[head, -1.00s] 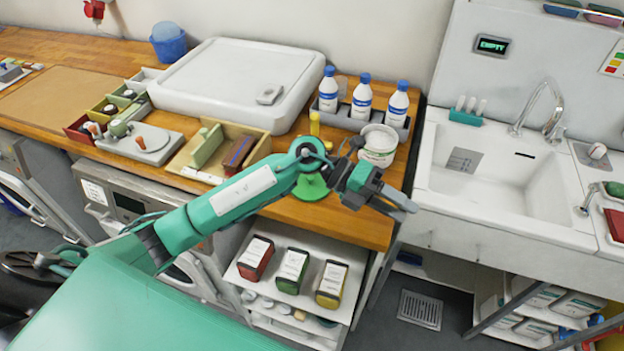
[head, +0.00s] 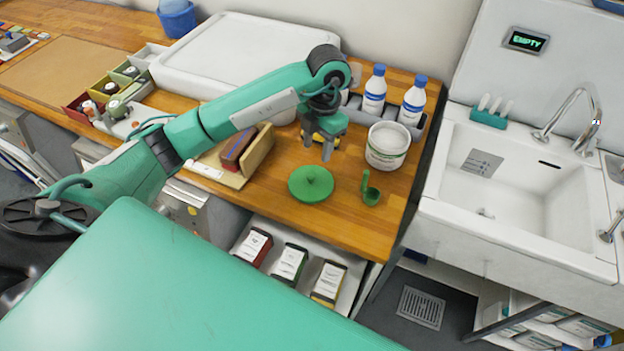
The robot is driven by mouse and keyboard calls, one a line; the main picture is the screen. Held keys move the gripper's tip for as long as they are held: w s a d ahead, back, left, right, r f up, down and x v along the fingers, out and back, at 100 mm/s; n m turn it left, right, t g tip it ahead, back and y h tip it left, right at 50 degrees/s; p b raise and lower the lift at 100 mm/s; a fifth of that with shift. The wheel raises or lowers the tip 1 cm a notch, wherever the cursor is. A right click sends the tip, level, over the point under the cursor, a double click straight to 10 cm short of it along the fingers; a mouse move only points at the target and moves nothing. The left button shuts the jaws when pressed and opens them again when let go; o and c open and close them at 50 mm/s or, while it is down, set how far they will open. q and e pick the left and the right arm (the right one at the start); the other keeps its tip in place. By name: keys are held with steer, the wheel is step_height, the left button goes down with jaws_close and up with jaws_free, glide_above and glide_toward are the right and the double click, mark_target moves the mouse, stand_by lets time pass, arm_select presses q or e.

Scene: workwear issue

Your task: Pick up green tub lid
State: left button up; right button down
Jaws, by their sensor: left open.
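The green tub lid (head: 311,184) is a round green disc with a small knob in its middle. It lies flat on the wooden counter near its front edge. My left gripper (head: 316,156) points down just behind the lid, above the counter, open and with nothing between its fingers. It looks apart from the lid. The white tub (head: 387,146) stands to the right of the gripper, with its top uncovered. My right gripper is not in view.
A green scoop (head: 370,190) lies right of the lid. Blue-capped bottles (head: 412,101) stand in a grey rack behind the tub. The sink (head: 500,170) is at right. A yellow object (head: 322,138) is partly hidden behind the gripper.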

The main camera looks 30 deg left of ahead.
mark_target(311, 177)
arm_select(q)
steer(key=f, duration=0.3)
steer(key=f+p, duration=0.1)
steer(key=f, duration=0.1)
steer(key=shift+s+a+f, duration=0.15)
steer(key=shift+s+f, duration=0.1)
steer(key=shift+f, duration=0.25)
steer(key=shift+a+f+p, duration=0.1)
steer(key=shift+f+p, duration=0.15)
steer(key=shift+p, duration=0.3)
steer(key=f, duration=0.1)
steer(key=f+p, duration=0.2)
steer(key=shift+s+a+f, duration=0.15)
steer(key=shift+a, duration=0.15)
steer(key=shift+f, duration=0.55)
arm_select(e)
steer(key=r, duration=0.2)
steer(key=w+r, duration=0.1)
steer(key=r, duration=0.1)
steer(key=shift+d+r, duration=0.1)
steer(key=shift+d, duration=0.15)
